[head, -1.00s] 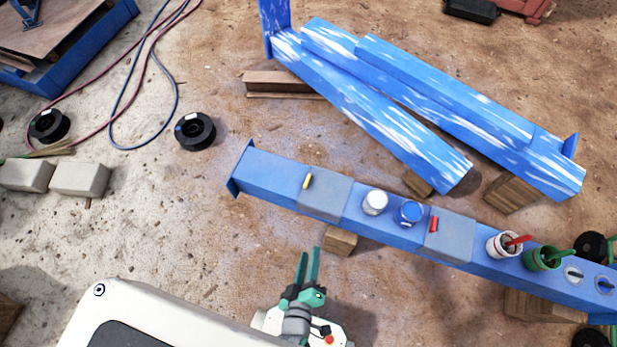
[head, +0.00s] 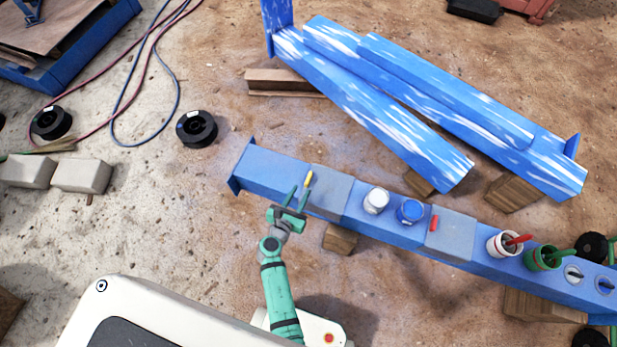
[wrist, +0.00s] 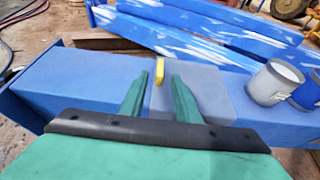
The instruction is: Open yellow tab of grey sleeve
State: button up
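The grey sleeve with the yellow tab (head: 329,196) wraps the blue beam near its left end. Its yellow tab (head: 309,179) stands up at the sleeve's upper left; in the wrist view the tab (wrist: 160,63) shows just beyond my fingertips, close to the left finger. My gripper (head: 299,196) is open, its two green fingers reaching over the beam at the sleeve's left edge. Whether a finger touches the tab or sleeve I cannot tell.
The blue beam (head: 270,174) also carries a white pot (head: 375,200), a blue pot (head: 411,211), a second grey sleeve (head: 454,236) with a red tab (head: 434,223), and cups with red and green handles. Streaked blue beams (head: 370,120) lie behind.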

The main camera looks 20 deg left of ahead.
aim_at(308, 179)
jog(key=x, duration=1)
jog(key=shift+s+f, duration=0.1)
grip_shut()
